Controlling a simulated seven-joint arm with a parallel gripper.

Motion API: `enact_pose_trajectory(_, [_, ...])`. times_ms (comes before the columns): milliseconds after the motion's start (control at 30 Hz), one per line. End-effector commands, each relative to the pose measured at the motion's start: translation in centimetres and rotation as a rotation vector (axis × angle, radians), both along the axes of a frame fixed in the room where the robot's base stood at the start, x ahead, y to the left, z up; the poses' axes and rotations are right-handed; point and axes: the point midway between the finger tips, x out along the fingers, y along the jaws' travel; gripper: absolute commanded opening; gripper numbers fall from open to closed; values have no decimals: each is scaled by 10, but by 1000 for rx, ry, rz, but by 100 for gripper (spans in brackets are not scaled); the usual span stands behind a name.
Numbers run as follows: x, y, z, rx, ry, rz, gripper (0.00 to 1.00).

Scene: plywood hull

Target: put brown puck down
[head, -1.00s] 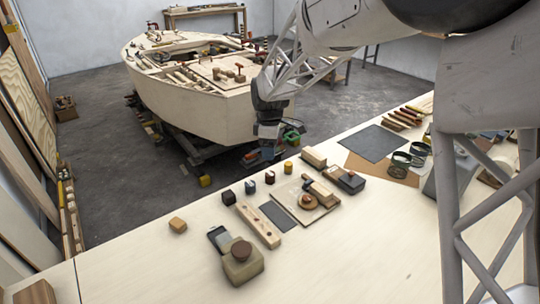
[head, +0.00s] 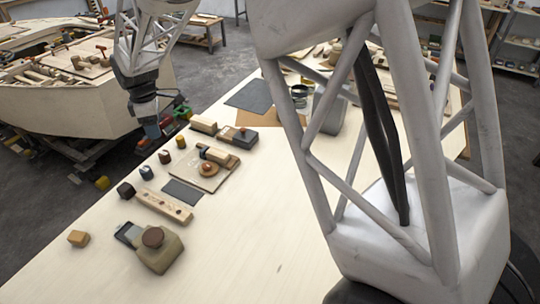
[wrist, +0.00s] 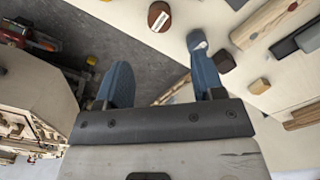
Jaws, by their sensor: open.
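A dark brown round puck-like piece (head: 153,236) sits on top of an olive block (head: 158,256) at the table's near left. A lighter orange-brown disc (head: 208,169) lies on a thin wooden board (head: 218,183); which of the two is the brown puck I cannot tell for sure. My gripper (head: 152,131) hangs by the table's far-left edge, beyond the row of small blocks and well apart from both round pieces. In the wrist view my gripper (wrist: 160,68) has its two blue fingers spread, with nothing between them.
Small blocks line the edge: dark (head: 126,189), teal (head: 146,173), red-brown (head: 164,157) and yellow (head: 181,142). A boat hull (head: 70,110) stands beyond. The table's near middle is clear.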

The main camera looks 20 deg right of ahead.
Motion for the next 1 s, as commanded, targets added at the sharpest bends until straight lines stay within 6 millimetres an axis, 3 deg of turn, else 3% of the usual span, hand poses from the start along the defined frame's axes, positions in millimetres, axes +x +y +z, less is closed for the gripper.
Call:
enact_pose_trajectory(167, [-8, -14, 11, 4, -9, -46, 62])
enact_pose_trajectory(367, [-33, -50, 36, 12, -27, -177, 62])
enact_pose_trajectory(600, [-82, -108, 74, 31, -62, -409, 62])
enact_pose_trajectory(1000, [-180, -193, 107, 68, -108, -804, 62])
